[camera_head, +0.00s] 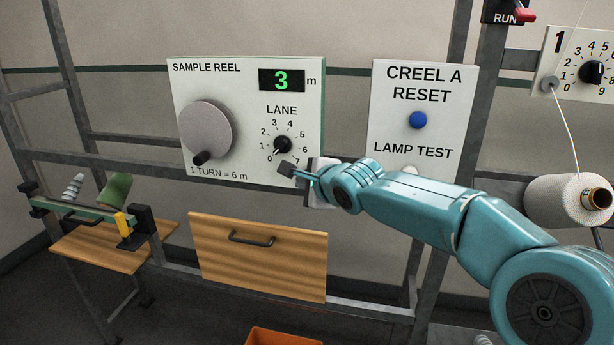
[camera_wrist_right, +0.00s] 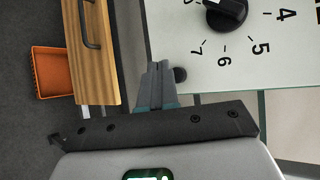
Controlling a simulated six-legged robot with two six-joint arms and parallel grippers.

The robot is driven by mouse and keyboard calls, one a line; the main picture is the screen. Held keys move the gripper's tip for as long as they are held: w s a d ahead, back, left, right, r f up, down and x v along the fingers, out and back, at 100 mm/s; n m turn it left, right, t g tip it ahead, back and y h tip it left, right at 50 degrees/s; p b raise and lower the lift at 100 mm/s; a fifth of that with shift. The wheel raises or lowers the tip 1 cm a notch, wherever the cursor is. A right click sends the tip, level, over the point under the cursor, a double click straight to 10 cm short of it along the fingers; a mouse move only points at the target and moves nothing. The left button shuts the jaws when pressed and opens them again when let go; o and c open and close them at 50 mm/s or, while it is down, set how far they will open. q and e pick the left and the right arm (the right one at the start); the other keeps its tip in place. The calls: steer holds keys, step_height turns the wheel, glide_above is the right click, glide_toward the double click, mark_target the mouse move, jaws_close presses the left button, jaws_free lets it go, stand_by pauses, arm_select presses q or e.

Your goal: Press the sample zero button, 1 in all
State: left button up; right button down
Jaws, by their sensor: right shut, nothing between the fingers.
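The white sample reel panel (camera_head: 246,80) shows a green 3 on its display (camera_head: 281,80), a large grey crank disc (camera_head: 206,128) and a lane dial (camera_head: 282,145). No label reading "sample zero" is visible. My right gripper (camera_head: 287,169) is shut and empty, at the panel's lower right corner below the dial. In the right wrist view its fingertips (camera_wrist_right: 159,68) are close beside a small dark round button (camera_wrist_right: 180,74) at the panel edge. I cannot tell if they touch. In the head view the gripper hides that spot. My left gripper is not in view.
Right of it hangs a creel A reset panel (camera_head: 420,75) with a blue button (camera_head: 418,120); my arm partly covers its lower part. A wooden drawer (camera_head: 258,262) is below. An orange bin (camera_head: 283,337) is on the floor. A white yarn cone (camera_head: 562,200) is at the right.

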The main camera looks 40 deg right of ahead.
stand_by(0.7)
steer(key=shift+w+d, duration=0.3)
steer(key=shift+d, duration=0.05)
steer(key=shift+w+d+p, duration=0.3)
steer(key=shift+d+p, duration=0.05)
steer(key=shift+p, duration=0.4)
stand_by(0.4)
steer(key=s+a+b, duration=0.1)
steer(key=b, duration=0.3)
steer(key=shift+s+a, duration=0.1)
steer(key=shift+a, duration=0.05)
stand_by(0.4)
